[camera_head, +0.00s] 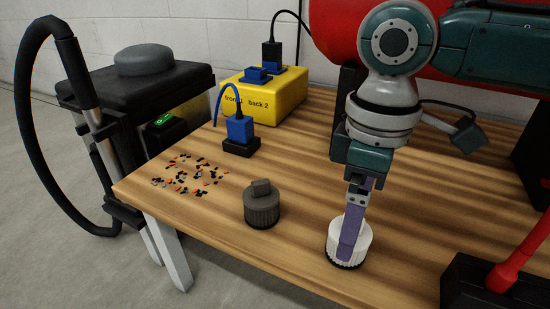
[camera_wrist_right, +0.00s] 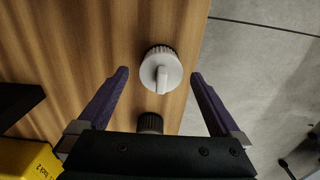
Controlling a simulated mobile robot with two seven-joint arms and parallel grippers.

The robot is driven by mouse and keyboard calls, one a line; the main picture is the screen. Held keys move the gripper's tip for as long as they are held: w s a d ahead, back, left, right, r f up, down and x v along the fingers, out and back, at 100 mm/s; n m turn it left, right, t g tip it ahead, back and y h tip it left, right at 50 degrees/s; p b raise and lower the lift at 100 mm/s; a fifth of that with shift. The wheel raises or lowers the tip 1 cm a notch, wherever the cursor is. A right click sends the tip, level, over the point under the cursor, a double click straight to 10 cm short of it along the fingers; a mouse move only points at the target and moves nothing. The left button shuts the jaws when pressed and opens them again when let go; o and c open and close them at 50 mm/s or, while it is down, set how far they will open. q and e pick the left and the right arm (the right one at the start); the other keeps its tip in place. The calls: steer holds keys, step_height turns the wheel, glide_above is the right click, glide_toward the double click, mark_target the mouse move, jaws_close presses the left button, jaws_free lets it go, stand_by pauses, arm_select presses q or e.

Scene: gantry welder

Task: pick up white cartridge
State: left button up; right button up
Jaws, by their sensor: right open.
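The white cartridge (camera_head: 363,238) is a round, ribbed piece standing upright on the wooden table near its front edge. It also shows in the right wrist view (camera_wrist_right: 150,68), with a raised grip bar across its top. My right gripper (camera_head: 352,225) points down over the cartridge, and one purple finger covers part of it in the head view. In the right wrist view the open fingers (camera_wrist_right: 159,74) appear on either side of the cartridge, with a gap on both sides. My left gripper is not in view.
A dark grey cartridge (camera_head: 262,208) stands left of the white one. Small debris (camera_head: 185,175) lies on the table (camera_head: 190,215) at left. A yellow box (camera_head: 270,95) and blue plug (camera_head: 240,129) sit behind. A black block with a red handle (camera_head: 515,262) is at right.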

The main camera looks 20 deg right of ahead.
step_height(320, 180, down, 4)
steer(key=shift+a+r+b, duration=0.1)
steer(key=shift+r+b, duration=0.15)
steer(key=shift+b, duration=0.8)
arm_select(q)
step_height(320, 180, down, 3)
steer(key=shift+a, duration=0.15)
arm_select(e)
steer(key=shift+r, duration=0.1)
steer(key=c, duration=1.4)
steer(key=shift+o, duration=0.2)
